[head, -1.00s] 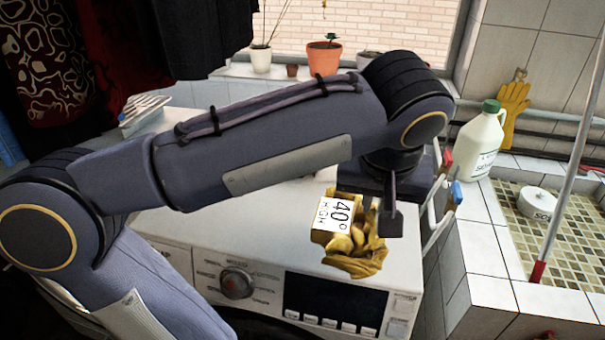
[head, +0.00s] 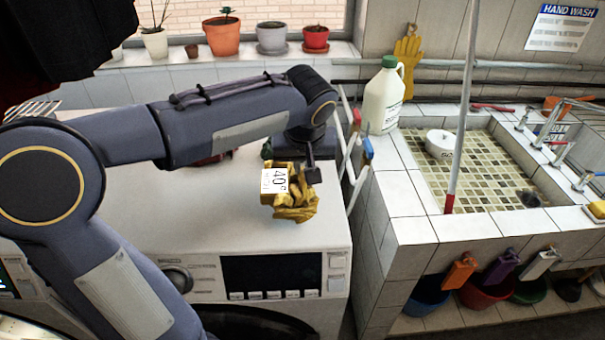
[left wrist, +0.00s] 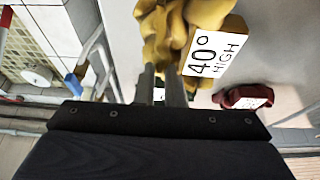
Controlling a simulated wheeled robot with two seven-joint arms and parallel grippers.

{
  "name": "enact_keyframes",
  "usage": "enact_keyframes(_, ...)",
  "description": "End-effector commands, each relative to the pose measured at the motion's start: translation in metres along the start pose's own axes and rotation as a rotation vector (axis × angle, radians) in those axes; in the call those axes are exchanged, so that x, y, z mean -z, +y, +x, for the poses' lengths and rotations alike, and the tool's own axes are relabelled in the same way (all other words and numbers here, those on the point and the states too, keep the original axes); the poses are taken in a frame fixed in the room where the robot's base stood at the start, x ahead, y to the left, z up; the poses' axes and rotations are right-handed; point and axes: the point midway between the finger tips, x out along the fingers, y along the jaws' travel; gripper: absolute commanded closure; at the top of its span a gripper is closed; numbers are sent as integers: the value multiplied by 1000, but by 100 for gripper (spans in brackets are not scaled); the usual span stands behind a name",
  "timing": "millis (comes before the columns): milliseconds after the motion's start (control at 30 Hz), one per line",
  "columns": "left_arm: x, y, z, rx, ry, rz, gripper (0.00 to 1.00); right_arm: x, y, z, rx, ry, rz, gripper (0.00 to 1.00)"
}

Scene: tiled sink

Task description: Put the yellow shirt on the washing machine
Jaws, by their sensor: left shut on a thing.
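The yellow shirt (head: 294,205) is a crumpled bundle with a white label reading "40° HIGH". It is at the right front part of the white washing machine top (head: 180,215); I cannot tell whether it touches the surface. My left gripper (head: 308,177) is shut on the shirt at its upper right side. In the left wrist view the shirt (left wrist: 165,30) shows at the fingertips, partly hidden by the fingers. My right gripper is not in view.
A dark red cloth (left wrist: 245,96) lies on the machine top, mostly hidden behind my arm in the head view. A folded rack (head: 352,150) stands between machine and tiled sink (head: 470,165). A white jug (head: 384,95) stands on the sink's edge. Potted plants line the windowsill.

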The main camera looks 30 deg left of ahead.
Motion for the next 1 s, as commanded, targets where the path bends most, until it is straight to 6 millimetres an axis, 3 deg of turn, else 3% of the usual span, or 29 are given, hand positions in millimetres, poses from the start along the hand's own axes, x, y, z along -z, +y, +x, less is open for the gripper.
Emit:
enact_keyframes(167, 5, 0, 17, 2, -2, 0, 100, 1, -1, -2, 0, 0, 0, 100)
enact_keyframes(333, -5, 0, 40, 2, -2, 1, 100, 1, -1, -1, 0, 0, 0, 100)
enact_keyframes(767, -8, 1, 47, -1, 1, 1, 100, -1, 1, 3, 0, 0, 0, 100)
enact_keyframes(800, -8, 1, 46, 0, 1, 0, 88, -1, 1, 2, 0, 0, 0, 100)
enact_keyframes(933, -8, 1, 46, 0, 0, 1, 71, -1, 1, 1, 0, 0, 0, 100)
enact_keyframes(1000, -8, 1, 46, 0, 0, 1, 69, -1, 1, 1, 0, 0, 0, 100)
